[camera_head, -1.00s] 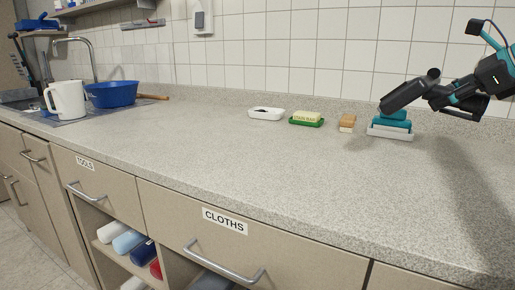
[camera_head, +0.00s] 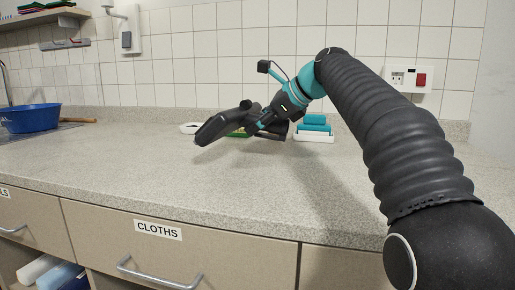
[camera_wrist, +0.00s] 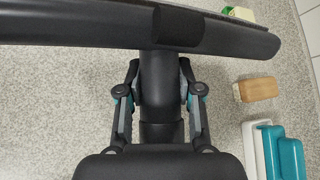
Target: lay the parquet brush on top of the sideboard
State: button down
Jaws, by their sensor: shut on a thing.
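The parquet brush (camera_head: 222,124) is a long dark grey-black head with a thick stem. My gripper (camera_head: 266,121) is shut on it and holds it over the speckled grey worktop (camera_head: 190,178), apparently the sideboard's top. The brush looks tilted and raised above the worktop; its exact height is hard to tell. In the wrist view, the brush's long dark bar (camera_wrist: 70,26) crosses the top, and its stem runs down between the fingers of my gripper (camera_wrist: 160,100). The bristles do not show.
A blue bowl (camera_head: 30,118) is at left. The front worktop is clear. Drawers with handles (camera_head: 160,274) are below.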

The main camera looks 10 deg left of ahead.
jog(key=shift+a+f, duration=0.4)
jog(key=shift+a, duration=0.15)
jog(key=shift+f+b, duration=0.95)
jog(key=shift+f, duration=1)
jog(key=c, duration=0.8)
grip_release()
jog(key=shift+o, duration=0.2)
jog(key=shift+d, duration=0.1)
